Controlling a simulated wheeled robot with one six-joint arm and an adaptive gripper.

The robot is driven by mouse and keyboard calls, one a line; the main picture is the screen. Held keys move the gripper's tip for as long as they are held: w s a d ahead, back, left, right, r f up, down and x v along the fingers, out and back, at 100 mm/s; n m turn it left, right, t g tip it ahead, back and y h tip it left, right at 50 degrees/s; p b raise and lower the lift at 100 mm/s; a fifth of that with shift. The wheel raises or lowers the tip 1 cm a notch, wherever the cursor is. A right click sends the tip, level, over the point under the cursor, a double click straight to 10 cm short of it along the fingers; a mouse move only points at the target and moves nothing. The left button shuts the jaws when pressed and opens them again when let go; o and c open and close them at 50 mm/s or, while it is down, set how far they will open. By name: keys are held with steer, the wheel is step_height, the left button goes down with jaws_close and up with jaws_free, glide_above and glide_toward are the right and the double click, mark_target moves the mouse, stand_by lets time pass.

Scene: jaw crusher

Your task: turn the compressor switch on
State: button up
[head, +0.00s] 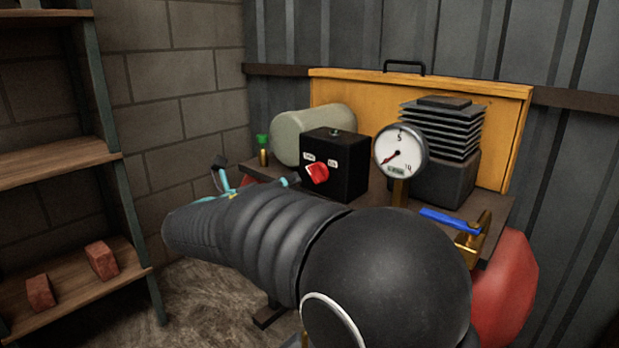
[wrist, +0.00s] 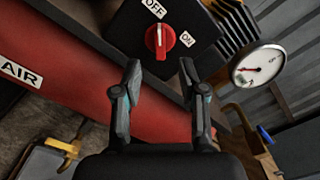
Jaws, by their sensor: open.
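The compressor switch is a red rotary knob (wrist: 160,40) on a black box, with a white OFF label (wrist: 154,8) and a white ON label (wrist: 188,39). In the wrist view its white mark points towards OFF. The knob also shows in the head view (head: 317,173) on the front of the black box (head: 347,168). My gripper (wrist: 160,73) is open and empty. Its two fingers stand apart, with the knob beyond the gap between them. I see no contact with the knob. In the head view my arm hides most of the gripper.
A pressure gauge (head: 400,152) stands right of the box, near a finned compressor head (head: 445,130). A blue-handled valve (head: 450,220) is at the right front. A red AIR tank (wrist: 75,75) lies below the box. Wooden shelves (head: 60,165) with bricks stand at left.

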mark_target(311, 174)
steer(key=x, duration=0.8)
steer(key=shift+w+b, duration=0.1)
steer(key=shift+b, duration=0.25)
jaws_close()
